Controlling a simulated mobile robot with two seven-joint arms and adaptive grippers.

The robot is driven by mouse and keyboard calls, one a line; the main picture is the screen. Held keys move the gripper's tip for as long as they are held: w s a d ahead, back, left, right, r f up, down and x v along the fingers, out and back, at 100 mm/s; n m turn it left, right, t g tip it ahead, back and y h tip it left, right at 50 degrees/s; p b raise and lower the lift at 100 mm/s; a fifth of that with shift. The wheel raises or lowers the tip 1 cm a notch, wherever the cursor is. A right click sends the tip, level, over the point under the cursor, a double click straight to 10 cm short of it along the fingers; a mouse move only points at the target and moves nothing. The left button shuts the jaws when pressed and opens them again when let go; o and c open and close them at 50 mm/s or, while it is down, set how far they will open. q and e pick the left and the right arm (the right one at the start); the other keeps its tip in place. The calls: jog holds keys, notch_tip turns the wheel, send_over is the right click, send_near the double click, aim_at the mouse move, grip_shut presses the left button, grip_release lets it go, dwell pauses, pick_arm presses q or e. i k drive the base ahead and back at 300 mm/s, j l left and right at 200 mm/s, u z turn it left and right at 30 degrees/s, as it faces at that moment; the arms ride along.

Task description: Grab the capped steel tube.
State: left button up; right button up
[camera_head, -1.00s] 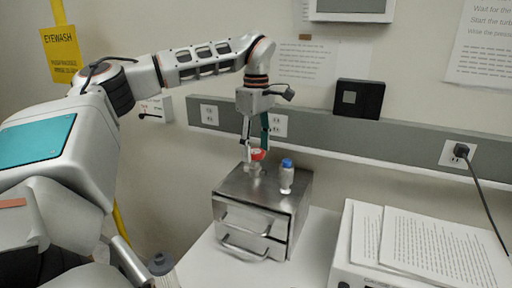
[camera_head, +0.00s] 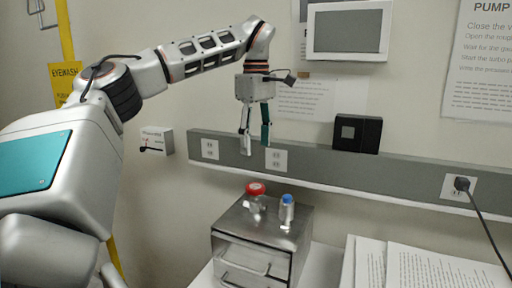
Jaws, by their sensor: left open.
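Two small capped items stand upright on a steel drawer box (camera_head: 275,231). One has a silvery body and a blue cap, and looks like the capped steel tube (camera_head: 287,211). The other, to its left, is a red-topped fitting (camera_head: 255,204) with a pale, shiny body. My left gripper (camera_head: 256,147) points down above the box, well clear of both items and more nearly over the red-topped one. Its two fingers are apart with nothing between them. My right gripper is not in view.
A grey wall rail (camera_head: 330,170) with sockets runs behind the box. A black wall box (camera_head: 358,134) and a framed panel (camera_head: 347,31) are above it. Papers (camera_head: 430,268) lie at the lower right, beside a cable hanging from a plug (camera_head: 462,184).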

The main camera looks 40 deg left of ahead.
aim_at(286, 207)
jog(key=k, duration=1.5)
